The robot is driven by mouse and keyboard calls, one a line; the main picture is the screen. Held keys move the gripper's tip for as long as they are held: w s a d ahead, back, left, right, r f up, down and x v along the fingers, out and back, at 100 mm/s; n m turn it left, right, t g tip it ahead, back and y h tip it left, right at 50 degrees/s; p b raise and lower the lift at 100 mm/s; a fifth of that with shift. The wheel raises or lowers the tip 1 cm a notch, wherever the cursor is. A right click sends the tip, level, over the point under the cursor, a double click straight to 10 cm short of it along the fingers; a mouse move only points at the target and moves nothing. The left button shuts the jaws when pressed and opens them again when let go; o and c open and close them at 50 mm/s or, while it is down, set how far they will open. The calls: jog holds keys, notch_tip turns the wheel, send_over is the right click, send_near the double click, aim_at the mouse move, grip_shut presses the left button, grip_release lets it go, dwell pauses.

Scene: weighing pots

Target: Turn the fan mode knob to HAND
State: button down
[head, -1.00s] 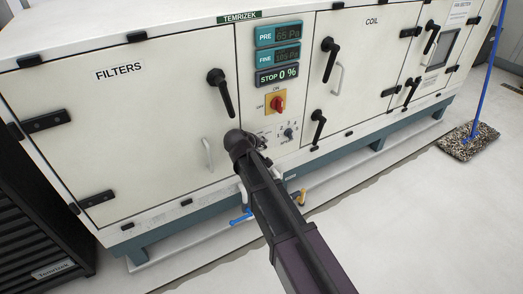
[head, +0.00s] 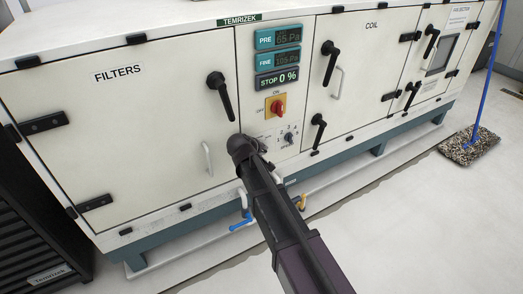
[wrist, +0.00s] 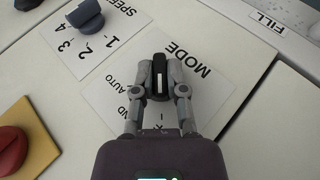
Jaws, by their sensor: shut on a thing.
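The fan mode knob (wrist: 157,80) is a dark knob with a white stripe, on a white plate marked MODE (wrist: 188,58) in the wrist view. The stripe runs nearly up and down in that picture. The lettering AUTO and the end of HAND show beside the left finger; part of the lettering is covered by my gripper. My gripper (wrist: 157,71) is shut on the knob, one finger on each side. Which label the knob points at I cannot tell. In the head view my arm hides the knob.
The speed knob (wrist: 86,14) and a red switch (wrist: 12,140) on a yellow plate are close by. In the head view, door handles (head: 220,95) stick out around the panel. The display (head: 277,80) reads STOP 0 %. The floor in front is mostly clear.

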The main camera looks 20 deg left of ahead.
jog(key=shift+r+y+p, duration=0.15)
jog(key=shift+y+p, duration=0.15)
jog(key=shift+p, duration=0.15)
jog(key=shift+w+g+p, duration=0.1)
jog(key=shift+g+p, duration=0.4)
jog(key=shift+g, duration=0.1)
jog(key=shift+d+r+m+g+y+p, duration=0.1)
jog(key=shift+m+g+y+p, duration=0.3)
jog(key=shift+g+y+p, duration=0.4)
jog(key=shift+w+d+m+g+y+p, duration=0.1)
jog(key=shift+m+g+y+p, duration=0.6)
jog(key=shift+g+y, duration=0.95)
jog(key=shift+g, duration=0.35)
jog(key=c, duration=0.7)
grip_release()
jog(key=shift+f+h, duration=0.2)
jog(key=shift+h, duration=0.15)
